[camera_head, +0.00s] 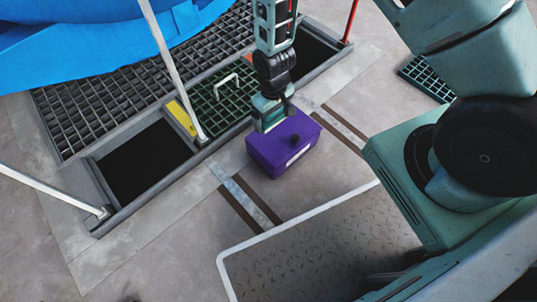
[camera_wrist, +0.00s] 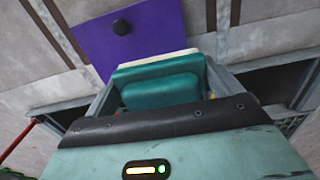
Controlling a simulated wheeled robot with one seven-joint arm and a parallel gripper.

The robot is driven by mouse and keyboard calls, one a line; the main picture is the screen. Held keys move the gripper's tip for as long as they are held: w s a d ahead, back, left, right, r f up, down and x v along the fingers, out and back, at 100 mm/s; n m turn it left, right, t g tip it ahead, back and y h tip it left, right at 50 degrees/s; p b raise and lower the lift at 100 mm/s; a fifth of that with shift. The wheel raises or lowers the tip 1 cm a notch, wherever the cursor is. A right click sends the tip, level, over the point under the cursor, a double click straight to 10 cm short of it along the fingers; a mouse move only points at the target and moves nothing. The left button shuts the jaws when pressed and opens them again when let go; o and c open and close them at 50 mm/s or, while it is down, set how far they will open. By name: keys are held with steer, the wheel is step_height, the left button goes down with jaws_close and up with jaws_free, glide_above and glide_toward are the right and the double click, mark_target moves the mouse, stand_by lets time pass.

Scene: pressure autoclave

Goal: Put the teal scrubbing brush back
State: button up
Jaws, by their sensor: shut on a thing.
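My gripper (camera_head: 272,112) is low over the floor, at the back left of a purple box (camera_head: 284,150). In the wrist view it is shut on a teal block with a pale edge, the teal scrubbing brush (camera_wrist: 160,92), held between grey fingers. The purple box, with a black knob on top and a white label on its side, also shows beyond the brush in the wrist view (camera_wrist: 130,38). In the head view the brush is hard to tell from the teal gripper. I cannot tell whether the brush touches the box.
A floor channel runs behind the box, with dark open pits (camera_head: 143,160), a green grating panel with a white handle (camera_head: 222,98) and a yellow strip (camera_head: 181,118). White posts (camera_head: 172,70) and a red post (camera_head: 350,22) stand around it. A big blue thing (camera_head: 90,45) fills the upper left.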

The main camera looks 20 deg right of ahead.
mark_target(269, 145)
steer(key=f+b, duration=0.1)
steer(key=f, duration=0.1)
steer(key=a+f+b, duration=0.1)
steer(key=f+b, duration=0.1)
step_height(269, 145, down, 10)
steer(key=b, duration=0.6)
steer(key=shift+r, duration=0.35)
